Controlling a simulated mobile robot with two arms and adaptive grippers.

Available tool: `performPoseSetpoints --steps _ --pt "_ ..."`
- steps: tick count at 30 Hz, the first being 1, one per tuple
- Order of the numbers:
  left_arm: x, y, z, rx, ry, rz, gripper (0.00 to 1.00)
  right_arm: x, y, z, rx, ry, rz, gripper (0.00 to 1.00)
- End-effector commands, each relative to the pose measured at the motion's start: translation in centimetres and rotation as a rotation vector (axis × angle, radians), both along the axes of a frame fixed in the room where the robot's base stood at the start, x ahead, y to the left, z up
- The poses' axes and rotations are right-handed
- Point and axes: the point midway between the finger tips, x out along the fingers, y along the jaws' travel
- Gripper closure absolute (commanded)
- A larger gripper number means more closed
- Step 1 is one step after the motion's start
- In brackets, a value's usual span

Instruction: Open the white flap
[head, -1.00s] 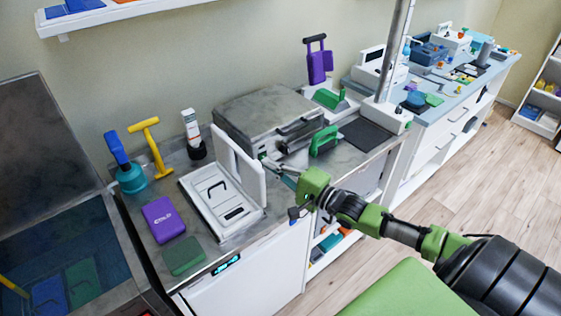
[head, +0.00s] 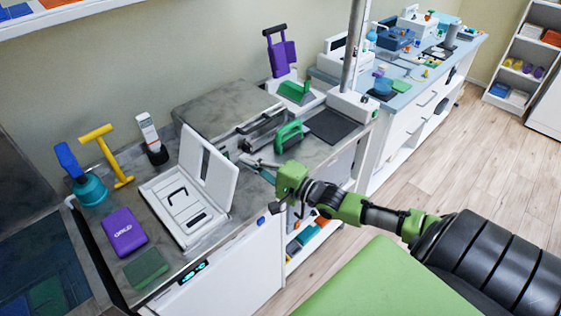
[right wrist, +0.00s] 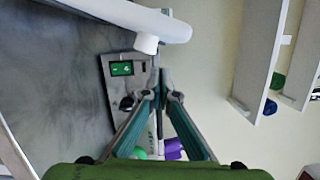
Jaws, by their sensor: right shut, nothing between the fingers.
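The white flap (head: 208,166) stands raised from the right side of a low white case (head: 183,206) on the grey counter. The case lies open, with a black handle shape and a small dark slot inside. My right gripper (head: 246,160) is just right of the flap's right edge, with its fingers shut and empty. In the right wrist view, the fingertips (right wrist: 163,93) are together, and a white edge with a small white knob (right wrist: 146,42) hangs above them at the upper left, apart from them. My left gripper is out of view.
Left of the case are a purple pack (head: 124,233), a green block (head: 146,268), a yellow T-shaped tool (head: 107,156) and a blue-teal tool (head: 88,188). A grey machine (head: 222,104) and a green-handled item (head: 289,136) stand behind my gripper. A green padded surface (head: 370,285) is in front.

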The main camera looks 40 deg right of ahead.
Motion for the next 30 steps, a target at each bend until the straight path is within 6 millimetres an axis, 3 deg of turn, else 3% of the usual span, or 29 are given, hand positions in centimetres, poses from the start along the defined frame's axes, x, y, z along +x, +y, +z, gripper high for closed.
performPoseSetpoints --steps 5,13,21,30 --pt "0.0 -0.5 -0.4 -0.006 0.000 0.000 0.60 -1.8 -0.4 -0.1 -0.001 0.002 0.003 1.00" --pt "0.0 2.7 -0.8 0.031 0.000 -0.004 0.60 -5.2 -1.6 -0.2 -0.001 0.003 0.002 1.00" --pt "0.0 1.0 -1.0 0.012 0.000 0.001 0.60 -7.8 -2.5 0.0 0.001 0.000 0.002 1.00" --pt "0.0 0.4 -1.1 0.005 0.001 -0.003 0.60 -8.5 -2.7 0.1 0.001 -0.002 0.002 1.00"
